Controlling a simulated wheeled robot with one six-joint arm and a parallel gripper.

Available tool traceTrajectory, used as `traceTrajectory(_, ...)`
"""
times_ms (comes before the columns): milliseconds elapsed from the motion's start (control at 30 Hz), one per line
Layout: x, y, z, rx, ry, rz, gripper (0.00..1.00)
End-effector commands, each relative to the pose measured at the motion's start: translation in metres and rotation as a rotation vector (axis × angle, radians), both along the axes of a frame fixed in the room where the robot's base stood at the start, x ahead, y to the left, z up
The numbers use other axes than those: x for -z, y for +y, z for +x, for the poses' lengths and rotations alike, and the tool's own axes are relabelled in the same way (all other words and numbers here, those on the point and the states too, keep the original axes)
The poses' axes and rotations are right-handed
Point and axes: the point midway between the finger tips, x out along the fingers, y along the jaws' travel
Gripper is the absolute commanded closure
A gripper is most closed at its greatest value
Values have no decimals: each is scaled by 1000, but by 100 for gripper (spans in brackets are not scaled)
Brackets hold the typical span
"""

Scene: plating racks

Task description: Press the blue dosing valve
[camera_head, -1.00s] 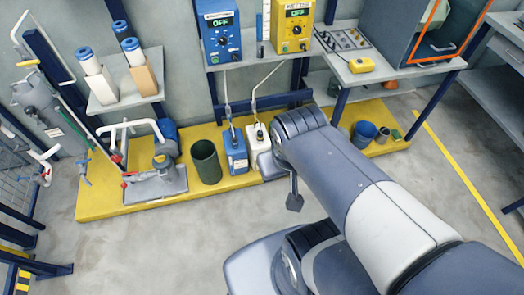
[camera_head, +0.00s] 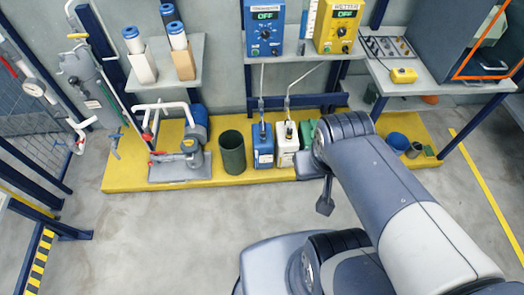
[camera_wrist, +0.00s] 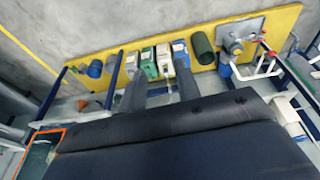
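Small blue valve handles (camera_head: 116,143) sit on the piping at the left, beside the grey standing vessel (camera_head: 80,65). I cannot tell for sure which is the dosing valve. A blue dosing unit (camera_head: 264,30) with a green "OFF" display stands on the shelf at the back. My gripper (camera_wrist: 160,92) is open and empty in the wrist view, its two dark fingers apart. It is away from the valve handles and touches nothing visible. In the head view my arm hides most of the gripper.
A yellow platform (camera_head: 125,175) holds a pump with white pipes (camera_head: 182,160), a dark green bin (camera_head: 232,152), a blue canister (camera_head: 262,146) and a white canister (camera_head: 287,143). A yellow "OFF" unit (camera_head: 338,30) stands beside the blue one. The grey floor at left front is clear.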

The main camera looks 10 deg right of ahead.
Motion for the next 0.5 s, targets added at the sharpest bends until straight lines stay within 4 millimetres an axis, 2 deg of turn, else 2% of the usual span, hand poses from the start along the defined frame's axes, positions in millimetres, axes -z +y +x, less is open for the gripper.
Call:
traceTrajectory(33, 1, 0, 1, 3, 1, 1, 73)
traceTrajectory(133, 10, 0, 6, 26, 7, 11, 81)
traceTrajectory(233, 28, 0, 20, 87, 21, 36, 89)
traceTrajectory(367, 63, 0, 50, 213, 47, 87, 100)
traceTrajectory(500, 105, -2, 88, 371, 79, 145, 100)
